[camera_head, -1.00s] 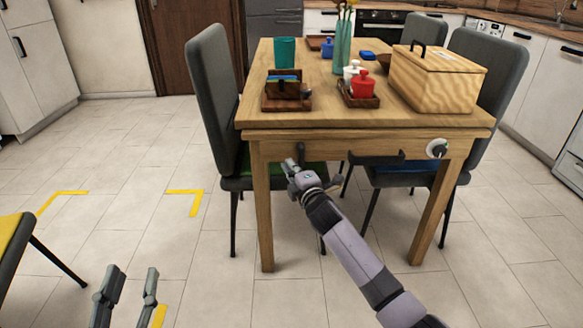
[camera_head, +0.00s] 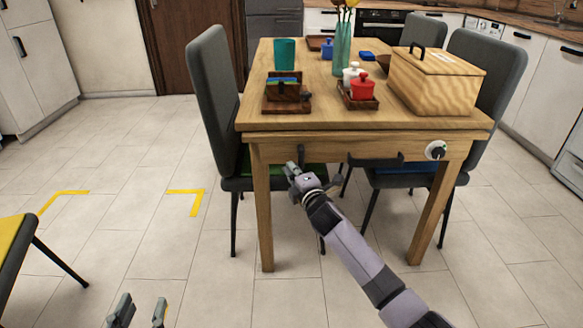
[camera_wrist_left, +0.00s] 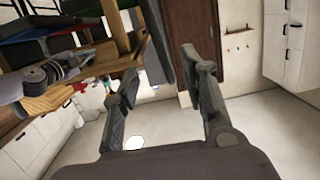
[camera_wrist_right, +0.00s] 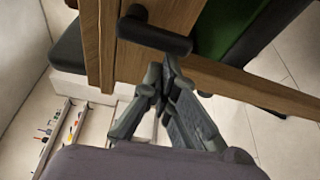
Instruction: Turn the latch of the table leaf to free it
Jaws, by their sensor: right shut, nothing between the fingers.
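The wooden table (camera_head: 350,124) has several fittings on its front apron. A small dark upright lever (camera_head: 301,155), which looks like the latch, is at the left of the apron. My right gripper (camera_head: 291,170) is just below it, shut and empty. In the right wrist view a black lever with a round end (camera_wrist_right: 155,36) sits on the wood, just beyond the shut fingertips (camera_wrist_right: 160,78). I cannot tell whether they touch. My left gripper (camera_head: 140,312) is open and empty, low at the left, away from the table; its spread fingers also show in the left wrist view (camera_wrist_left: 160,75).
The apron also has a dark bar handle (camera_head: 376,159) and a white round fitting with a dark knob (camera_head: 436,150). A wooden box (camera_head: 435,84), condiment trays and a teal cup (camera_head: 284,53) stand on top. Grey chairs (camera_head: 212,90) flank the table.

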